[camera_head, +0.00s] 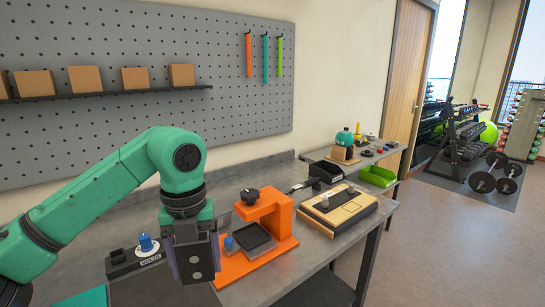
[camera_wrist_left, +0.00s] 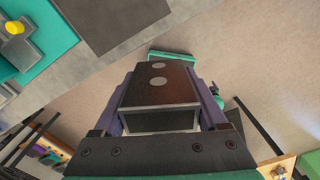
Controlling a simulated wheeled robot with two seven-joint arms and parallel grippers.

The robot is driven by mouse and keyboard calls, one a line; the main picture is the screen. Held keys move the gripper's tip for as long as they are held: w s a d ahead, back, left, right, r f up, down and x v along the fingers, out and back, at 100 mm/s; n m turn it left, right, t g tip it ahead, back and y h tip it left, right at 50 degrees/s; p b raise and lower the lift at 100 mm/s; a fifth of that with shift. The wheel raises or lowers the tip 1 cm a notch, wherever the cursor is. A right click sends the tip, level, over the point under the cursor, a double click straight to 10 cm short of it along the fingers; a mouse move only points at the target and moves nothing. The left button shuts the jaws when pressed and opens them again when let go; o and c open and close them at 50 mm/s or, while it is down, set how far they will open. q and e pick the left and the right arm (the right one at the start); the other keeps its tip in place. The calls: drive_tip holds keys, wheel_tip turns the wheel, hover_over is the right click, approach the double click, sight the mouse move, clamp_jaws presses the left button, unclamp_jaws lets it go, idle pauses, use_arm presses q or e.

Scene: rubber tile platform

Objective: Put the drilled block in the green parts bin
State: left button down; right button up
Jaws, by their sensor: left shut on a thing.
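The drilled block (camera_head: 196,263) is dark with two light round holes in its face. My left gripper (camera_head: 190,250) is shut on it and holds it in front of the bench's front edge, left of the orange fixture. In the left wrist view the block (camera_wrist_left: 160,85) sits between the purple fingers of the left gripper (camera_wrist_left: 160,100). The green parts bin (camera_head: 378,176) stands at the far right end of the bench, away from the gripper, and looks empty. My right gripper is not in view.
A black bin (camera_head: 325,172) is left of the green one. A blue-knobbed device (camera_head: 147,243) is at left.

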use_arm(q)
drive_tip(key=s+d+f+n, duration=0.4)
drive_tip(key=f+n, duration=0.3)
drive_tip(key=n, duration=0.3)
drive_tip(key=s+d+f+n, duration=0.3)
drive_tip(key=d+f+n, duration=0.3)
drive_tip(key=n, duration=0.4)
drive_tip(key=s+d+f+n, duration=0.3)
drive_tip(key=s+f+n, duration=0.1)
drive_tip(key=f+n, duration=0.5)
drive_tip(key=w+a+f+n, duration=0.1)
drive_tip(key=w+a+n, duration=0.1)
drive_tip(key=a, duration=0.6)
drive_tip(key=w+a+f+n, duration=0.1)
drive_tip(key=a+n, duration=0.1)
drive_tip(key=a, duration=0.6)
drive_tip(key=shift+w+f, duration=0.15)
drive_tip(key=shift+w, duration=0.25)
